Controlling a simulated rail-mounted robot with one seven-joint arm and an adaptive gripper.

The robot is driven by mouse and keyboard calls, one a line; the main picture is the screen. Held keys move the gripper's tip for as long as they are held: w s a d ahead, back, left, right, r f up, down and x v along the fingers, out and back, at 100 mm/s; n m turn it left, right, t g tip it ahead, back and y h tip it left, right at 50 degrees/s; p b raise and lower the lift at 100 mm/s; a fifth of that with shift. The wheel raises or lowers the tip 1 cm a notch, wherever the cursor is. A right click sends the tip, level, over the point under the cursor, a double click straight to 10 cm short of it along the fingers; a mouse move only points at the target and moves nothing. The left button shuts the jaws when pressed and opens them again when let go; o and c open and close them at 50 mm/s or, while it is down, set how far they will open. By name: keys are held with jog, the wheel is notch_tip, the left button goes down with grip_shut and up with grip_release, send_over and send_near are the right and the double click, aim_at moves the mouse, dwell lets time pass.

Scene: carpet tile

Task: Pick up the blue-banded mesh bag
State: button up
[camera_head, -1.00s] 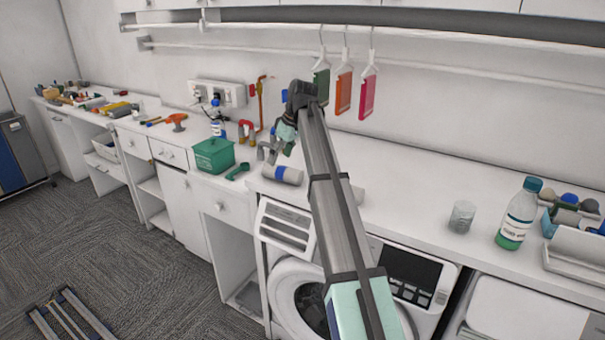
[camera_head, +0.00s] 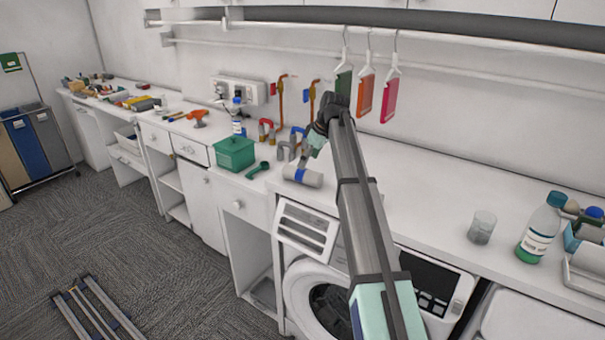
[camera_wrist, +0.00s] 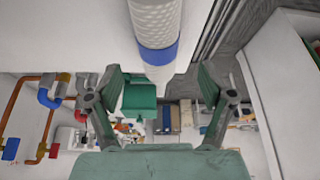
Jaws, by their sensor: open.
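The blue-banded mesh bag (camera_head: 310,178) is a pale grey-white roll with a blue band, lying on the white counter near its front edge. In the wrist view the mesh bag (camera_wrist: 156,22) shows its textured surface at the top centre, banded end pointing down the picture. My gripper (camera_head: 304,160) is just above and behind the bag in the head view. In the wrist view my gripper (camera_wrist: 160,80) is open, its fingers apart to either side of the line of the bag. Nothing is held between them. The arm hides part of the counter behind.
A green box (camera_head: 235,153) and a green scoop (camera_head: 258,169) lie left of the bag. Pipe fittings (camera_head: 290,145) stand close behind it. A beaker (camera_head: 482,227) and a bottle (camera_head: 539,228) stand far right. The counter between is mostly clear.

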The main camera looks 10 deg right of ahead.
aim_at(302, 176)
jog(key=shift+p+x, duration=1.2)
jog(key=shift+x, duration=1.9)
jog(key=shift+w+r, duration=0.1)
jog(key=shift+w, duration=0.05)
jog(key=c, duration=1.2)
